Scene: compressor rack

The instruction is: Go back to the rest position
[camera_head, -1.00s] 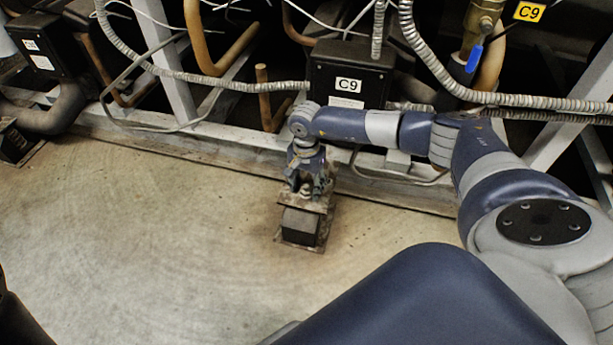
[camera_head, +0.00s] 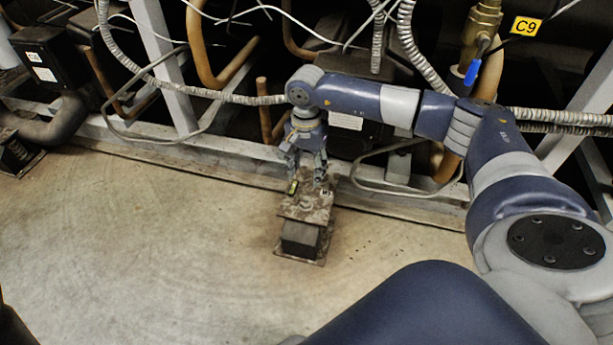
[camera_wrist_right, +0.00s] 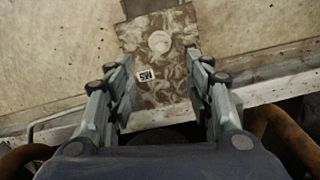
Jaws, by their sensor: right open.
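My right gripper (camera_head: 307,186) points down just above a worn brown metal mount (camera_head: 305,208) on the floor edge. In the right wrist view, its two fingers (camera_wrist_right: 158,62) are spread apart with nothing held between them. Between and beyond the fingers the mount's stained plate (camera_wrist_right: 165,80) shows, with a round pale bolt head or disc (camera_wrist_right: 159,42) and a small white label (camera_wrist_right: 146,75). My right arm comes in from the right, bent at the elbow. My left gripper is not seen.
Behind the arm runs a pale frame rail (camera_head: 225,152) with copper pipes, ribbed grey hoses (camera_head: 425,60) and a blue-handled valve (camera_head: 473,72). A black box (camera_head: 45,55) stands at the left. The concrete floor (camera_head: 140,240) in front is clear.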

